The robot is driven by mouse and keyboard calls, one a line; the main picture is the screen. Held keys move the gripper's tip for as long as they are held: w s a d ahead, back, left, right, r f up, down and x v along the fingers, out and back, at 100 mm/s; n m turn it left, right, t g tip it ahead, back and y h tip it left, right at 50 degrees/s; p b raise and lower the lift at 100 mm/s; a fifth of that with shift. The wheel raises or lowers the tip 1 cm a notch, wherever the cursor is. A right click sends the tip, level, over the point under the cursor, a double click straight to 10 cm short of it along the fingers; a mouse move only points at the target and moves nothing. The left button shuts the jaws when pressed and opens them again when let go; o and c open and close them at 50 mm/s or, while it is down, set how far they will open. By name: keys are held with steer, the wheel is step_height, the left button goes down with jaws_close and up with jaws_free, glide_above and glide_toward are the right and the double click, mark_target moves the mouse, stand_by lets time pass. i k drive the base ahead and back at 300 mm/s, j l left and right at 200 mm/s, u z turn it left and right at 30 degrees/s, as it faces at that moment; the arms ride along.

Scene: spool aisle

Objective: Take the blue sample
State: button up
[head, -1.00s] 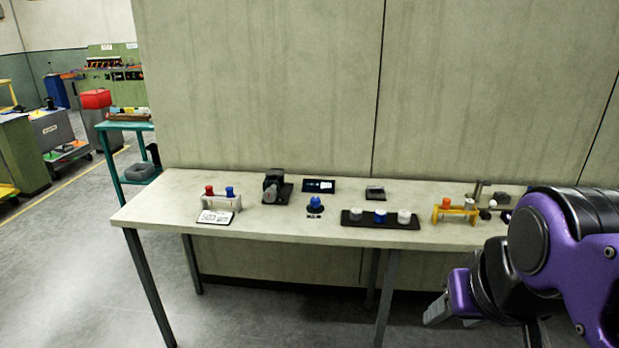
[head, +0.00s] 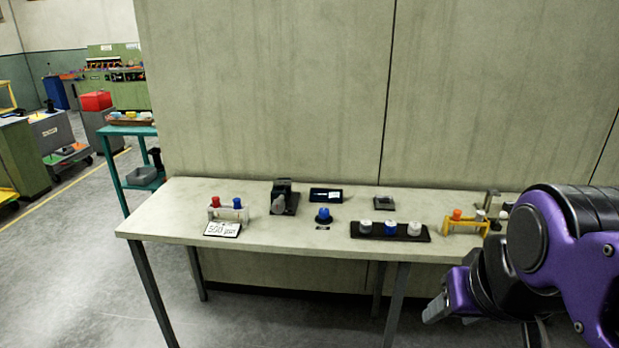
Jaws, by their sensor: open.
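Several blue items are on the table (head: 165,222). A blue-capped piece (head: 237,203) stands beside a red-capped one (head: 215,202) in a small pale rack at the left. A round blue piece (head: 323,215) stands alone near the middle. Another blue piece (head: 389,228) sits between two white ones in a black tray (head: 424,236). I cannot tell which is the blue sample. My gripper (head: 436,310) is open and empty at the lower right, below and in front of the table edge, apart from all of them.
A card with writing (head: 222,229) leans before the pale rack. A dark device (head: 284,196), a flat black display (head: 326,195) and a small grey item (head: 384,202) stand behind. A yellow rack (head: 461,222) is at the right. A teal cart (head: 117,170) stands at the far left.

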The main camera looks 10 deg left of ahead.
mark_target(237, 205)
steer(key=i+j, duration=0.25)
steer(key=j, duration=0.15)
steer(key=i+j, duration=0.2)
steer(key=j, duration=0.2)
steer(key=i+j, duration=0.25)
steer(key=j, duration=0.15)
steer(key=i+j, duration=0.25)
steer(key=j, duration=0.15)
